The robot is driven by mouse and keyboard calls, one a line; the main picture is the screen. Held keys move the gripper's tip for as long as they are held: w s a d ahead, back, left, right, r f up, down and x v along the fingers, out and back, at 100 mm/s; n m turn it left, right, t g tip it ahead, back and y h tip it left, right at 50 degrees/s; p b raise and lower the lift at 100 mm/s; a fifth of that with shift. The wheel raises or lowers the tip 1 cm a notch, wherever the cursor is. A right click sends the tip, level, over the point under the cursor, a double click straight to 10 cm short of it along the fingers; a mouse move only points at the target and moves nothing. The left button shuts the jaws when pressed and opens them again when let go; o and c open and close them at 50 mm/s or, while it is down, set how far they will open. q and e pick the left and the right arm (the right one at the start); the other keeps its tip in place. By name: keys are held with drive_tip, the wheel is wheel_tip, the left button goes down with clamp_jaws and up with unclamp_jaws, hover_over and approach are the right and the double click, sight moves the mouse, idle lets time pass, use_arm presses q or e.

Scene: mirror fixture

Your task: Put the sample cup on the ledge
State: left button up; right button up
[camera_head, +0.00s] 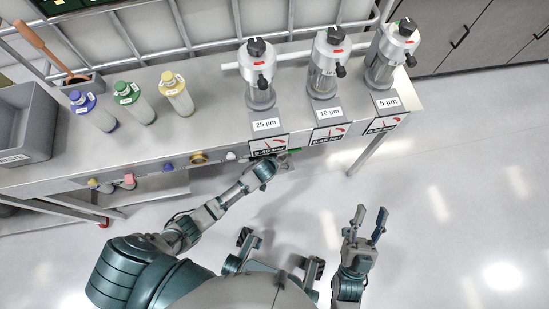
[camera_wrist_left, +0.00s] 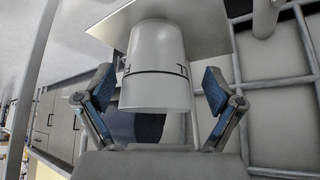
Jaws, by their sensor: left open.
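A white cylinder with a dark line and part of a letter, which looks like the sample cup (camera_wrist_left: 157,68), is in the left wrist view. It lies between the two spread fingers of my left gripper (camera_wrist_left: 158,88), with gaps visible on both sides. Its narrower end meets a pale flat plate (camera_wrist_left: 208,32), possibly the ledge. In the head view my left gripper (camera_head: 268,166) is at the counter's front edge below the 25 µm unit, and the cup cannot be made out there. My right gripper (camera_head: 371,212) is open and empty over the floor.
The counter (camera_head: 205,145) carries several filter units (camera_head: 258,70), three capped bottles (camera_head: 132,103) and a grey bin (camera_head: 28,120). Pressure gauge signs (camera_head: 268,144) stick out at the front edge near my left gripper. The floor (camera_head: 450,220) at right is clear.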

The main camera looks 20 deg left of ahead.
use_arm(q)
drive_tip(key=shift+s+r, duration=0.1)
drive_tip(key=shift+r, duration=0.3)
drive_tip(key=s+d+r+m+t+h+p, duration=0.1)
drive_tip(key=s+d+r+t+h+p, duration=0.15)
drive_tip(key=s+r, duration=0.5)
drive_tip(key=s+d+r+t+h+p, duration=0.1)
drive_tip(key=s+d+r+p, duration=0.3)
drive_tip(key=r, duration=0.7)
drive_tip(key=s+a+r+t, duration=0.2)
drive_tip(key=r, duration=0.4)
drive_tip(key=s+a+r+m+t, duration=0.1)
drive_tip(key=s+a+r+t, duration=0.1)
drive_tip(key=r, duration=0.4)
drive_tip(key=shift+s+a+r+b, duration=0.4)
drive_tip(key=shift+s+a, duration=0.2)
drive_tip(key=shift+s, duration=0.1)
use_arm(e)
wheel_tip(320, 180, down, 12)
drive_tip(key=w+n+g+h, duration=0.1)
drive_tip(key=w+g+h, duration=0.1)
drive_tip(key=g, duration=0.9)
drive_tip(key=shift+w+d, duration=0.35)
drive_tip(key=shift+d, duration=0.05)
use_arm(q)
drive_tip(key=shift+t, duration=0.25)
